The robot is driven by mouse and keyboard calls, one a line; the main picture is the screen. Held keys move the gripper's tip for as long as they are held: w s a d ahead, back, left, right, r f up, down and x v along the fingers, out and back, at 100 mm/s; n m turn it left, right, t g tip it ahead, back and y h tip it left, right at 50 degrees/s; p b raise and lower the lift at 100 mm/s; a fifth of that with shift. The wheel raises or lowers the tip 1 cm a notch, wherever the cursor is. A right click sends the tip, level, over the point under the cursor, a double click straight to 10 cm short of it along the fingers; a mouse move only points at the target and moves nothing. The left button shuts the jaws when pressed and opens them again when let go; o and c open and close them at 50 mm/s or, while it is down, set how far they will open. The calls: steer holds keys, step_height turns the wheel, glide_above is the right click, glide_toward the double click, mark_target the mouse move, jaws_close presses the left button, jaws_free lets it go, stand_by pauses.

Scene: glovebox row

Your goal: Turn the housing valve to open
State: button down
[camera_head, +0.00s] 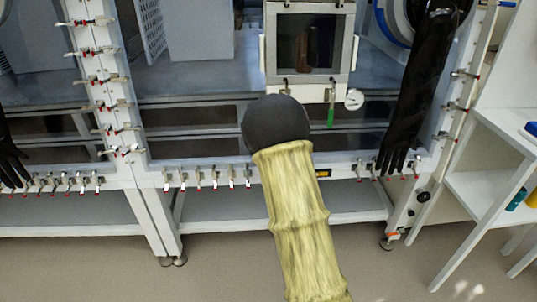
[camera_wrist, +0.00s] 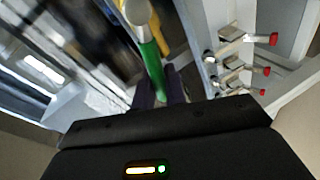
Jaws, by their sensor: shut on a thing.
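The housing valve shows a green lever handle (camera_head: 330,118) that hangs straight down below a square framed hatch, beside a round gauge. In the wrist view the green handle (camera_wrist: 153,62) runs from a pale metal part at the top down between my dark fingers. My gripper (camera_wrist: 161,88) is shut on this handle. In the head view my fingers are hidden behind the black rounded end of my yellow-sleeved arm.
The framed hatch (camera_head: 307,42) and the round white gauge (camera_head: 354,99) are close to the handle. A black glove (camera_head: 415,90) hangs at the right. Red-tipped clamps (camera_head: 212,177) line the lower frame; several show beside my gripper in the wrist view (camera_wrist: 248,38). White shelves (camera_head: 490,190) stand at the right.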

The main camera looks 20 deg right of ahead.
stand_by(0.4)
steer(key=c, duration=1.5)
jaws_free()
steer(key=shift+s, duration=0.1)
steer(key=b+v, duration=0.3)
steer(key=v, duration=1.2)
steer(key=shift+f+b, duration=0.15)
steer(key=shift+b, duration=0.15)
steer(key=b+v, duration=0.2)
steer(key=b, duration=0.2)
